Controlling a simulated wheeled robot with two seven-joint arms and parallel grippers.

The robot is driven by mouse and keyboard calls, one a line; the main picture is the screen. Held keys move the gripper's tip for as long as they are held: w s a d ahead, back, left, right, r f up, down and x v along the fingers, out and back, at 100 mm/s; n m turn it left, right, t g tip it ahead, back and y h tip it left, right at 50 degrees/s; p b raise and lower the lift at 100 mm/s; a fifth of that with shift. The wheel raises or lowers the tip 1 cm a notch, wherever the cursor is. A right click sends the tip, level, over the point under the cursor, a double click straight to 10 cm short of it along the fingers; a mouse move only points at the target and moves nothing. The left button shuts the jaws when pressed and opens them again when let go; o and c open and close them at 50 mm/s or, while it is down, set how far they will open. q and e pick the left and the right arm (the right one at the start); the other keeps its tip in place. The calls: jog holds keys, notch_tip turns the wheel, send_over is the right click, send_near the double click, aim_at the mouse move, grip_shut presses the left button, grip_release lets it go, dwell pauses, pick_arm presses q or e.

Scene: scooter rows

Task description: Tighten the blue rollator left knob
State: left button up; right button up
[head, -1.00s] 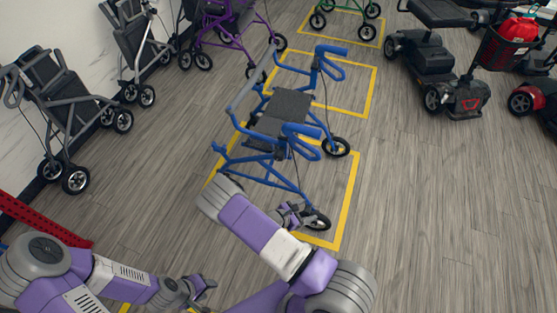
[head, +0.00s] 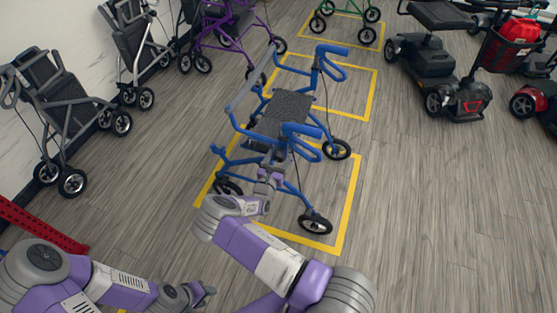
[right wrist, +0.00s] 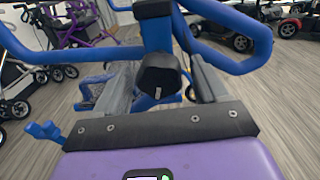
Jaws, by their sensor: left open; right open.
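The blue rollator (head: 278,112) stands upright on the floor, with a dark seat and blue handles. In the right wrist view, a black knob (right wrist: 160,82) with a small pale mark sits on its blue frame (right wrist: 110,52), straight ahead of my right gripper's purple body. In the head view my right gripper (head: 269,176) is open beside the rollator's near side, below the near handle. My left gripper (head: 204,294) is open and empty, low at the front, away from the rollator.
Yellow floor lines (head: 345,215) surround the rollator. Mobility scooters (head: 440,65) stand at the right. A red rail (head: 40,225) is at lower left.

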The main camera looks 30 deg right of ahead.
jog(key=shift+d, duration=0.1)
jog(key=c, duration=1)
jog(key=shift+o, duration=0.2)
